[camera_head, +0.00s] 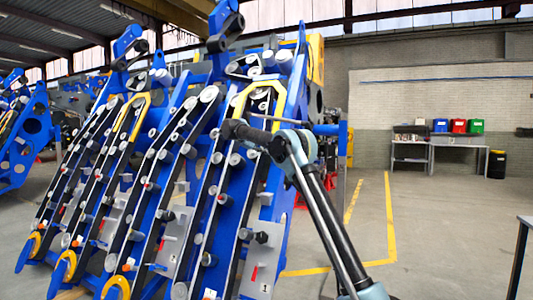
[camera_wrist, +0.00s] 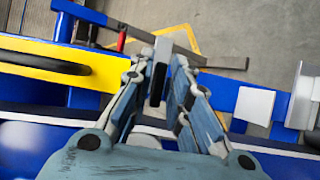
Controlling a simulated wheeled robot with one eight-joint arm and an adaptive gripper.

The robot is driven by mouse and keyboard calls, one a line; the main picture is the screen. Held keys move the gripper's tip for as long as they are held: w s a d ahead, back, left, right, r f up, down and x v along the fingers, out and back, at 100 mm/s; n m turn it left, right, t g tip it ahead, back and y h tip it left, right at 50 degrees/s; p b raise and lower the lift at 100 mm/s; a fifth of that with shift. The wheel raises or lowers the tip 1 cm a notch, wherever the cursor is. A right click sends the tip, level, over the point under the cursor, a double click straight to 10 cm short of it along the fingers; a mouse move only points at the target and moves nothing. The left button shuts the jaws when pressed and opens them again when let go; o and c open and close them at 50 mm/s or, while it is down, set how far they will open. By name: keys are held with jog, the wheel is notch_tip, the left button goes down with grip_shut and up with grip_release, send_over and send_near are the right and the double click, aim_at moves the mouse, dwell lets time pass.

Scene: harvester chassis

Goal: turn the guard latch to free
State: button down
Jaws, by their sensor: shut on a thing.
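In the wrist view, my gripper (camera_wrist: 160,65) is shut on a narrow upright grey piece with a dark face, which I take to be the guard latch (camera_wrist: 158,72). Its fingers press in from both sides, and they hide part of the piece. A dark flat bar (camera_wrist: 215,60) runs behind the fingertips, and a small red tab (camera_wrist: 122,40) stands on it to the left. In the head view, my arm reaches to the upper right of the blue chassis (camera_head: 258,210). My fingers and the latch cannot be made out there.
A yellow guard bar (camera_wrist: 45,62) lies left of the fingers, with a blue frame beam (camera_wrist: 82,97) around it. A pale block (camera_wrist: 254,105) sits to the right. In the head view, open floor (camera_head: 430,230) with yellow lines lies right of the chassis, and a workbench (camera_head: 455,148) stands far back.

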jog(key=shift+f, duration=0.1)
dwell(0.3)
jog(key=c, duration=1.7)
grip_release()
jog(key=shift+s+a, duration=0.1)
jog(key=v, duration=1.1)
jog(key=shift+s+a+r, duration=0.1)
jog(key=shift+a+r, duration=0.15)
jog(key=shift+d, duration=0.15)
